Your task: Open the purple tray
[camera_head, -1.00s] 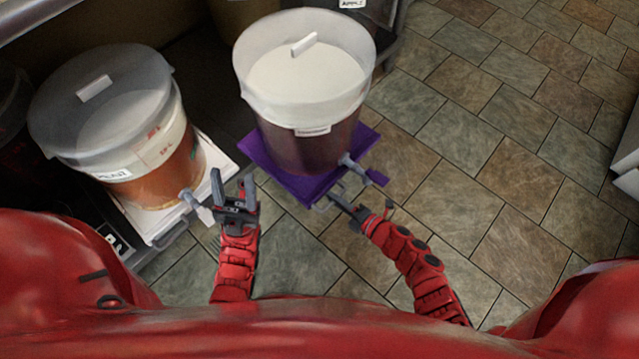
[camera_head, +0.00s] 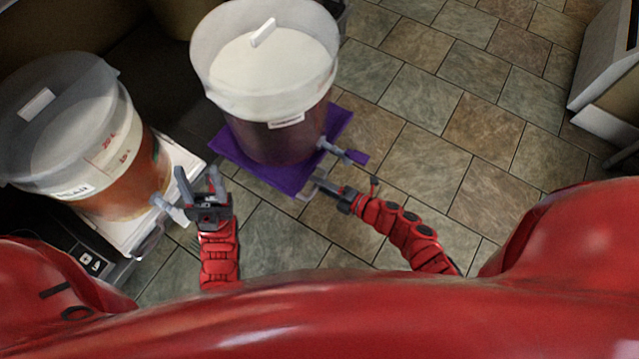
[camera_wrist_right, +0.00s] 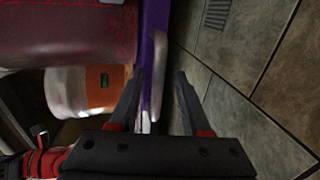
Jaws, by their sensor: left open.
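The purple tray (camera_head: 240,163) lies under a large clear-lidded bucket (camera_head: 266,70) of dark red liquid in the head view. The bucket's grey spigot with a purple tap (camera_head: 355,157) sticks out over the tray's front right. A pale handle (camera_wrist_right: 160,70) is on the tray's front edge. My right gripper (camera_head: 318,184) is at that handle. In the right wrist view its fingers (camera_wrist_right: 158,95) are apart, with the handle between them and a gap on the right finger's side. My left gripper (camera_head: 200,182) is open and empty, left of the purple tray.
A bucket of orange liquid (camera_head: 125,175) stands on a white tray (camera_head: 180,165) to the left, its spigot (camera_head: 165,205) close to my left gripper. Tiled floor (camera_head: 450,110) is clear to the right. A pale cabinet (camera_head: 605,90) stands at the far right.

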